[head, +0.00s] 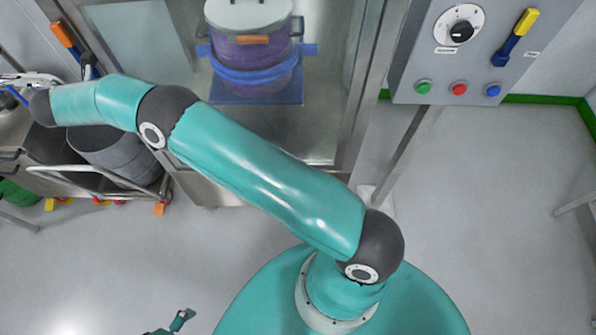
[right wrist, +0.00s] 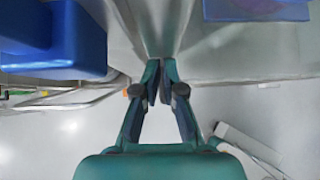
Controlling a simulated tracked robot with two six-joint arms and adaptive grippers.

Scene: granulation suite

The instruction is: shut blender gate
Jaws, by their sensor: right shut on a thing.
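The blender gate appears to be the metal-framed panel with a pale pane (head: 135,45) left of the bay in the head view; it stands open, swung to the left. An orange and blue handle (head: 66,36) is at its outer side. My right arm crosses the head view to the left; its gripper is not clear there. In the right wrist view, my right gripper (right wrist: 165,82) is shut with its fingertips at a metal edge; what lies between them is mostly hidden. The tip of my left gripper (head: 181,320) shows at the bottom; its jaws are unclear.
A purple drum (head: 240,82) with a blue band stands inside the bay on a blue plate (head: 285,97). A control panel (head: 430,75) with a dial and buttons is at right. A trolley (head: 100,178) carrying a grey bin (head: 115,155) stands at left. Floor at right is clear.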

